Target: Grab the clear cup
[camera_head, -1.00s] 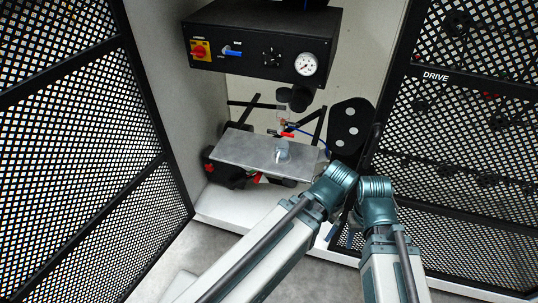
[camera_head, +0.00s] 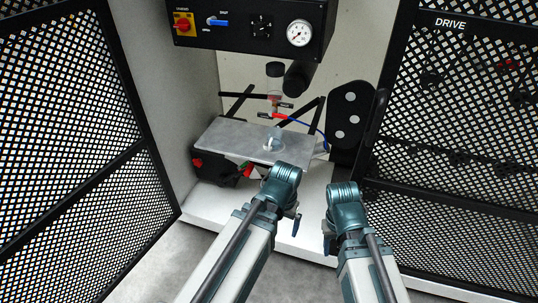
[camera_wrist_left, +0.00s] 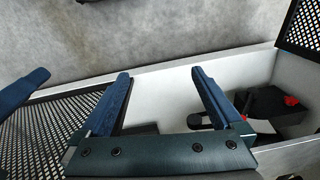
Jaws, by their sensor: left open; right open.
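The clear cup (camera_head: 274,137) stands on the grey metal shelf (camera_head: 232,138), near its right part, in the head view. It looks pale and see-through and is small. My left gripper (camera_head: 295,226) is lower and nearer than the shelf, apart from the cup and partly hidden by its wrist. In the left wrist view my left gripper (camera_wrist_left: 160,86) is open, with nothing between its fingers. The cup does not show there. My right gripper (camera_head: 328,240) is open, lower right of the shelf, mostly hidden by its own wrist.
A black control box (camera_head: 250,22) with a gauge hangs above the shelf. A clear vessel (camera_head: 274,82) with a red-handled valve (camera_head: 279,116) and blue hose is above the cup. A mesh panel (camera_head: 75,130) stands left, a mesh door (camera_head: 450,150) right.

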